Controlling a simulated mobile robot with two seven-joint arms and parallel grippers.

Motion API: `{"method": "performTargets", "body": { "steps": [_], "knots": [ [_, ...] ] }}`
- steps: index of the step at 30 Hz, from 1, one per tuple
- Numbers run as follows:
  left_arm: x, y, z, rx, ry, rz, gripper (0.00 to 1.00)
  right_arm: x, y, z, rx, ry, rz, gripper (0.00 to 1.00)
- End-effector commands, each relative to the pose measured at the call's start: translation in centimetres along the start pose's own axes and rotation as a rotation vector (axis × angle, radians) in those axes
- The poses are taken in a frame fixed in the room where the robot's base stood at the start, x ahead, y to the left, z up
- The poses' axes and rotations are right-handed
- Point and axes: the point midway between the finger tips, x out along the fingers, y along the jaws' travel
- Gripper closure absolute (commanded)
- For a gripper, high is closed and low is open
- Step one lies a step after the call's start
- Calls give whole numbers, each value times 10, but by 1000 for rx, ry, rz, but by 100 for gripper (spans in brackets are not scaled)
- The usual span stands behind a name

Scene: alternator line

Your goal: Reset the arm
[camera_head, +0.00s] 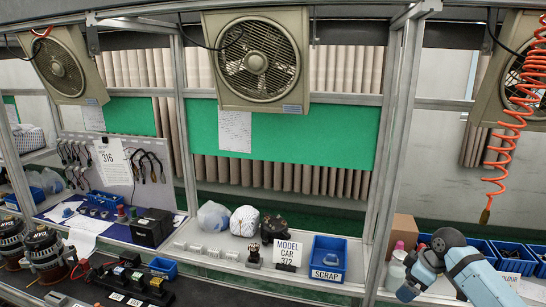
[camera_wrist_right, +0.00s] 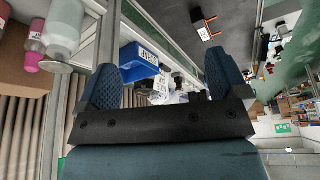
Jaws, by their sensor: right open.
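My right arm (camera_head: 480,278) comes in at the lower right of the head view, bent at a rounded joint. Its gripper end (camera_head: 412,280) hangs low in front of the shelf, and the fingers are too small to make out there. In the right wrist view my right gripper (camera_wrist_right: 163,78) shows two ridged blue fingers wide apart, with nothing held between them. That view is tilted, with a blue bin and shelf items behind the fingers. My left arm and gripper are in neither view.
A blue SCRAP bin (camera_head: 328,259), a MODEL CAR 372 sign (camera_head: 288,253) and a dark alternator part (camera_head: 274,228) stand on the shelf left of my right arm. Bottles (camera_head: 397,270) and a brown box (camera_head: 403,231) are close beside it. A coiled orange hose (camera_head: 505,140) hangs above. A metal post (camera_head: 390,150) stands nearby.

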Motion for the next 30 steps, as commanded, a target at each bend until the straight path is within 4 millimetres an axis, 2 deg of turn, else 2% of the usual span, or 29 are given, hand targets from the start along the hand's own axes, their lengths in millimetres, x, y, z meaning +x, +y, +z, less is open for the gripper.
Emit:
{"method": "performTargets", "body": {
  "steps": [3, 5, 8, 12, 14, 18, 21, 24, 30],
  "knots": [
    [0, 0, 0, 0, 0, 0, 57, 27, -40, 10, 15, -18, -1, 8],
    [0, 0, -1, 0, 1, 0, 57, 39, -60, 15, 27, -26, 3, 8],
    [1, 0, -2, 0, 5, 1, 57, 58, -101, 27, 54, -36, 11, 8],
    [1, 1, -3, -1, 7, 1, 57, 78, -172, 51, 124, -44, 32, 8],
    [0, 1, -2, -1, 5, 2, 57, 81, -202, 63, 169, -44, 48, 8],
    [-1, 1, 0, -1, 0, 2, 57, 74, -266, 93, 290, -43, 94, 8],
    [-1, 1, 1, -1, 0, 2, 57, 61, -300, 113, 379, -43, 131, 8],
    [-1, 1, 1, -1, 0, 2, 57, 48, -323, 129, 453, -46, 163, 8],
    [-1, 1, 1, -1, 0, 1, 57, 22, -355, 154, 570, -53, 218, 8]
  ]
}}
